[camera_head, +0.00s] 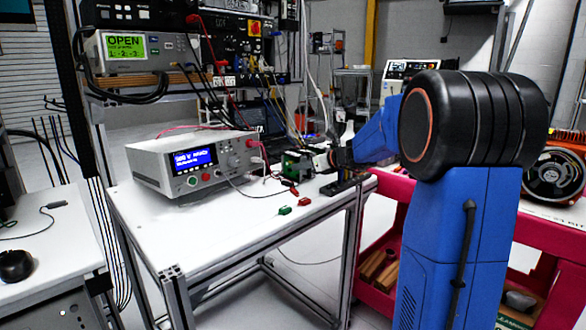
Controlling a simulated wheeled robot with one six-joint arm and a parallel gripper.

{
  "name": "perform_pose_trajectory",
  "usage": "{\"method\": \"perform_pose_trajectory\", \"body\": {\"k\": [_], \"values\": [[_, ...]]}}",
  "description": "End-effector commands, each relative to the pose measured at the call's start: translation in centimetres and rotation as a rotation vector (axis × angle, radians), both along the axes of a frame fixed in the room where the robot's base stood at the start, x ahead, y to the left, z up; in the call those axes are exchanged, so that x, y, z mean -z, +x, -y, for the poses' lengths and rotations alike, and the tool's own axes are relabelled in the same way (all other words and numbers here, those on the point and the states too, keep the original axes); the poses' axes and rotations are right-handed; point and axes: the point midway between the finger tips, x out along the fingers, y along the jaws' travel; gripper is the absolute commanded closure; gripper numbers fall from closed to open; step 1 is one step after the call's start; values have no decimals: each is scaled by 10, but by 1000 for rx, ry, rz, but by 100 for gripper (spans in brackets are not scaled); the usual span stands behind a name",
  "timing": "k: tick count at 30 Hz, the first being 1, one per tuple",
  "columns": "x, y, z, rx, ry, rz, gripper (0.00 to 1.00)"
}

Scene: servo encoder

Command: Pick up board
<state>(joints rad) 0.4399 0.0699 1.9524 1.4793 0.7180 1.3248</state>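A small green board (292,166) stands on the white table (225,235), just right of the white bench instrument. My blue arm reaches in from the right, and my gripper (318,160) is at the board's right side. The fingers are small and dark here. I cannot tell whether they touch the board or whether they are open or shut.
The white instrument (193,162) with a blue screen stands left of the board. Loose leads, a green connector (284,210) and a red connector (304,201) lie in front. A dark fixture (343,184) sits at the table's right edge. The front left tabletop is clear.

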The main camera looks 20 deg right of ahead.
Motion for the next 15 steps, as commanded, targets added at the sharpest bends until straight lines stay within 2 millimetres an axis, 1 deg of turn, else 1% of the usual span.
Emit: {"method": "perform_pose_trajectory", "body": {"k": [1, 2, 4, 5, 11, 15], "values": [[0, 0, 0, 0, 0, 0, 90], [0, 0, 0, 0, 0, 0, 93], [0, 0, 0, 0, 0, 0, 93], [0, 0, 0, 0, 0, 0, 97], [-2, 0, 0, 0, -1, 1, 97], [-15, 0, 0, -1, -1, 3, 96]]}}
